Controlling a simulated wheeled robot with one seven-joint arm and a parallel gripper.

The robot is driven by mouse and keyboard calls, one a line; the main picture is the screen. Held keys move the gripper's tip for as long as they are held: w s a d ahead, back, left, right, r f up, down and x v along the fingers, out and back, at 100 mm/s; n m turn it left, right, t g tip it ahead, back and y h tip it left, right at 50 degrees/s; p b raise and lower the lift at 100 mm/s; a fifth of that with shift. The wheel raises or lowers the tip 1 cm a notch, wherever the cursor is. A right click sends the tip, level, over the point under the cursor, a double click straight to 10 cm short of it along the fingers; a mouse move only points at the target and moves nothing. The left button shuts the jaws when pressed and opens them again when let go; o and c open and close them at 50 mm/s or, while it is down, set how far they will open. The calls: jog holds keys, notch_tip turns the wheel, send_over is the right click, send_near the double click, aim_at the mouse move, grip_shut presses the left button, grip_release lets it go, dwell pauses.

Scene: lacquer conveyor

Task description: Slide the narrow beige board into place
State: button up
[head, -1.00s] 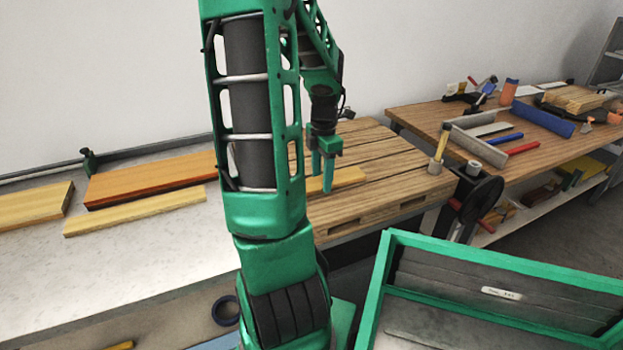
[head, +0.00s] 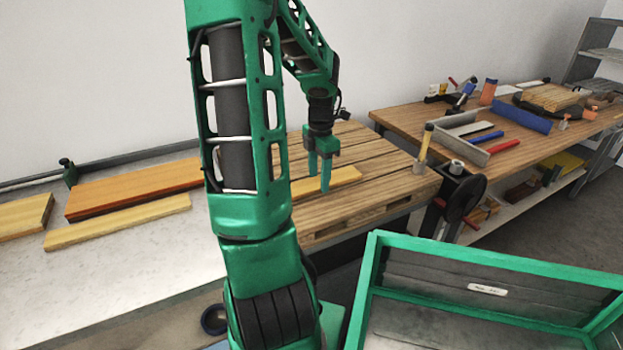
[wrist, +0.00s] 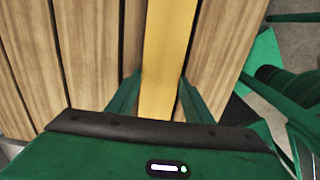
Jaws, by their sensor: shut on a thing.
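A narrow beige board (head: 346,176) lies on the slatted wooden pallet (head: 385,200); its left part is hidden behind my arm. My gripper (head: 319,176) points down over the pallet and is shut on this board. In the wrist view the board (wrist: 166,50) runs lengthwise between my two fingers (wrist: 158,98), along the slats. A similar narrow beige board (head: 118,222) lies on the grey surface (head: 130,270) at the left, in front of a wider orange board (head: 130,188). Another pale board (head: 22,217) lies at the far left.
A green-framed bin (head: 480,255) stands at the front right.

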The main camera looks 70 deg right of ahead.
aim_at(346, 174)
jog(key=shift+s+d, duration=3.35)
jog(key=shift+s, duration=0.05)
jog(key=o, duration=1.3)
notch_tip(346, 174, up, 11)
jog(key=shift+w+a+f, duration=0.1)
jog(key=shift+w, duration=0.05)
